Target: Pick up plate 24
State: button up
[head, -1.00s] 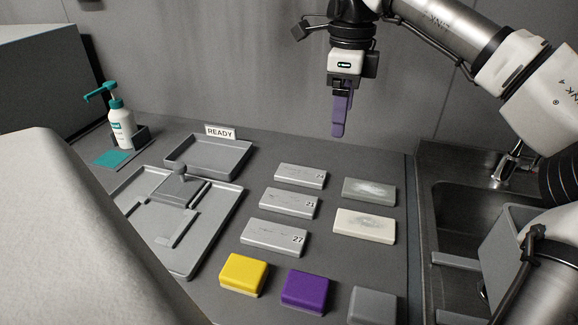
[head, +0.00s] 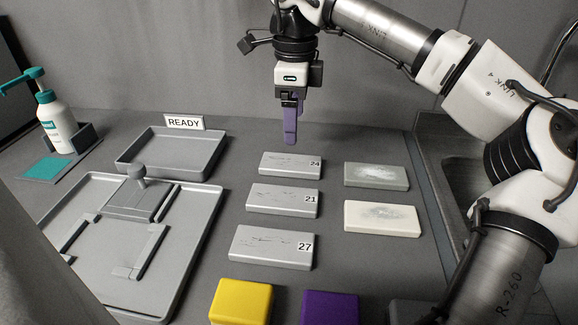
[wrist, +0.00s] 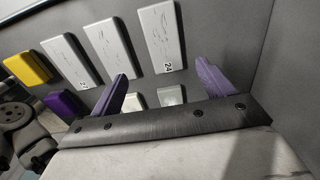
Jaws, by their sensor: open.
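Plate 24 (head: 290,165) is a flat grey block with a printed 24 at its right end, lying on the counter at the back of a column of plates. It also shows in the wrist view (wrist: 160,35), beyond the fingers, with its number end toward them. My gripper (head: 290,140) points down with purple fingers, above and behind plate 24 in the head view, apart from it. In the wrist view the two fingers (wrist: 162,88) are spread with nothing between them. Plate 21 (head: 281,200) and plate 27 (head: 271,246) lie in front of plate 24.
A dark grey block (head: 376,176) and a white block (head: 382,217) lie right of the plates. Yellow (head: 241,301) and purple (head: 330,308) blocks sit in front. A READY tray (head: 170,152) and fixture tray (head: 190,240) lie left, with a pump bottle (head: 56,122). A sink is at right.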

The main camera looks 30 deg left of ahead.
send_over(291, 162)
jog(key=f, duration=0.4)
jog(key=shift+s+d+f, duration=0.2)
jog(key=shift+d+f, duration=0.1)
jog(key=shift+d, duration=0.1)
jog(key=shift+w+a+f, duration=0.1)
jog(key=shift+a+f, duration=0.05)
jog(key=shift+f, duration=0.75)
jog(key=shift+w+a+f, duration=0.1)
jog(key=shift+a+f, duration=0.05)
jog(key=shift+f, duration=0.7)
jog(key=shift+a+f, duration=0.15)
jog(key=shift+f, duration=0.75)
jog(key=c, duration=1.4)
